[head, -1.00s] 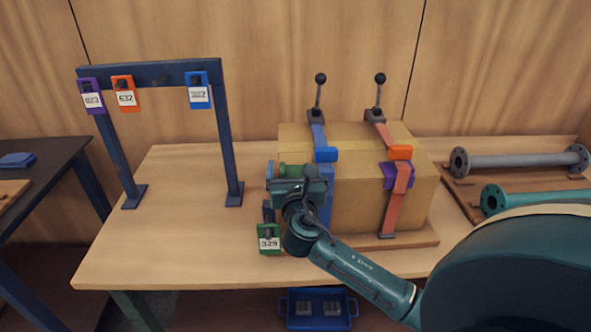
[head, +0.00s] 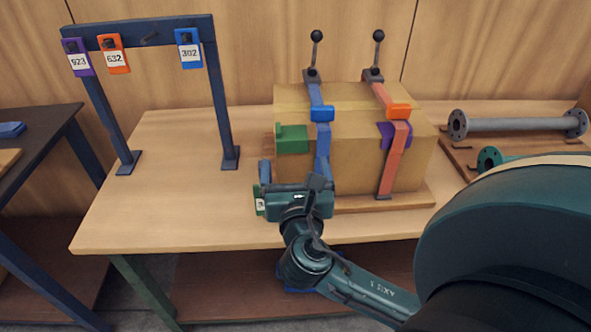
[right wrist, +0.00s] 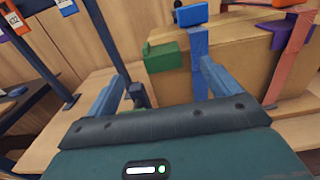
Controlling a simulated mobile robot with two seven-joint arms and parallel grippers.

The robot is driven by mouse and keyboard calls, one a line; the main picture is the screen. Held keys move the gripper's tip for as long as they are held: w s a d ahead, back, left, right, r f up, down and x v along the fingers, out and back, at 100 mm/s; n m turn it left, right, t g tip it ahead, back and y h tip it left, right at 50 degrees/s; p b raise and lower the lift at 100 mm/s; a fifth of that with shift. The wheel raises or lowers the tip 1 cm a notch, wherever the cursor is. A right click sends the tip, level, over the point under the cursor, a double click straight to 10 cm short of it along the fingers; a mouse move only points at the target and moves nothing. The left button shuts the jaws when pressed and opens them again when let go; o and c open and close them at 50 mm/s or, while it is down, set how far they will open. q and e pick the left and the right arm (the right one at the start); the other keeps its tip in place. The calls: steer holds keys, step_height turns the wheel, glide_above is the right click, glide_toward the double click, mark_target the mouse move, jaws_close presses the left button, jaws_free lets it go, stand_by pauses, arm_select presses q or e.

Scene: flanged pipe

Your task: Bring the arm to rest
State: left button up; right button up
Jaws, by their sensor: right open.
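My right gripper (head: 293,172) is open, with nothing seen between its fingers. It is over the front of the table, in front of and below the green block (head: 292,140) on the left end of the cardboard box (head: 358,160). In the right wrist view both blue-grey fingers (right wrist: 160,82) are spread wide, and the green block (right wrist: 165,57) shows beyond them, apart from them. A green tag (head: 260,202) is partly hidden beside the gripper, so its number cannot be read. My left gripper is not in view.
Blue (head: 320,113) and orange (head: 396,150) straps with levers cross the box. A rack (head: 225,110) at left holds purple (head: 78,60), orange (head: 115,57) and blue (head: 190,52) tags. Flanged pipes (head: 520,125) lie at right. The tabletop (head: 170,200) at left is clear.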

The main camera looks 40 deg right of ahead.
stand_by(0.5)
steer(key=s+f+m+g+y, duration=0.4)
steer(key=s+f+m+g, duration=0.35)
steer(key=f+m, duration=0.5)
steer(key=s+a+f+m+g+y, duration=0.4)
steer(key=s+a+m+y, duration=0.25)
steer(key=s+m, duration=0.65)
steer(key=w+a+f+m+t+y, duration=0.1)
steer(key=w+a+f+t+y, duration=0.1)
steer(key=w+a+f+t, duration=0.5)
steer(key=shift+w+a, duration=0.15)
steer(key=shift+w, duration=0.6)
steer(key=shift+y, duration=0.25)
